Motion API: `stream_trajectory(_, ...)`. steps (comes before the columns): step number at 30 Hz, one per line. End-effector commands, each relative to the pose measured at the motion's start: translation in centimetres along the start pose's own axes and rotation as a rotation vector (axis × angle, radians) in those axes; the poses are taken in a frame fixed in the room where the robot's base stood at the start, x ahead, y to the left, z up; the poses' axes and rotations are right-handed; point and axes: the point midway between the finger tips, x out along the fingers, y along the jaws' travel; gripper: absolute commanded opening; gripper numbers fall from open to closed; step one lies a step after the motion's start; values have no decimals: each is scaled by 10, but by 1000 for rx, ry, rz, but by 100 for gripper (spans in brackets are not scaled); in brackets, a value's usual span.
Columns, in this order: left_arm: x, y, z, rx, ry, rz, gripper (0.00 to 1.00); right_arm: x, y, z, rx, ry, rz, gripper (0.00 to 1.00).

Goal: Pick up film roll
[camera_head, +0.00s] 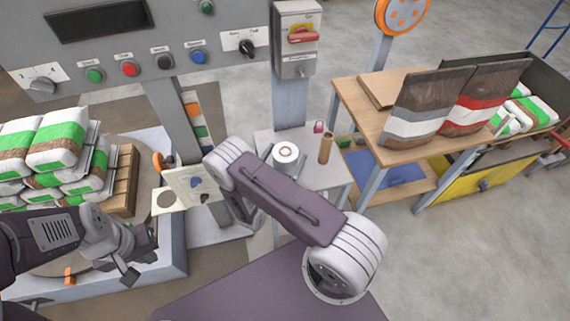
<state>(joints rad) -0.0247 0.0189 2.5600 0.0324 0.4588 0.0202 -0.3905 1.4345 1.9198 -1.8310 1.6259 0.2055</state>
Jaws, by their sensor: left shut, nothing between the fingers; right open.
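The film roll (287,159) is a white cylinder with a dark-ringed core, standing upright on a small grey table (318,176) in the middle of the head view. My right arm crosses in front of it and hides part of its lower side. My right gripper is not visible; the arm's upper links cover the area below the elbow. My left gripper (139,262) is at the lower left, shut and empty, well away from the roll, beside the pallet of filled bags.
A brown cardboard tube (326,149) stands close to the roll's right, with a small pink item (319,127) behind. A grey post with a red switch box (297,40) rises behind the table. A wooden bench (360,104) with bags stands right. Stacked green-white bags (58,140) are left.

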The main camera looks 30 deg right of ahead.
Motion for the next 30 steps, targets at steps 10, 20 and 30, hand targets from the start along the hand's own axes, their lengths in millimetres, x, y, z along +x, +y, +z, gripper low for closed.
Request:
stream_trajectory(10, 0, 0, 0, 0, 0, 0, 0, 25, 0, 0, 0, -1, 1, 100)
stream_trajectory(20, 1, 0, 0, 0, 0, 0, 0, 24, 0, 0, 0, 0, 0, 22)
stream_trajectory(30, -1, 0, 0, 0, 0, 0, 0, 24, 0, 5, 1, -1, 0, 12)
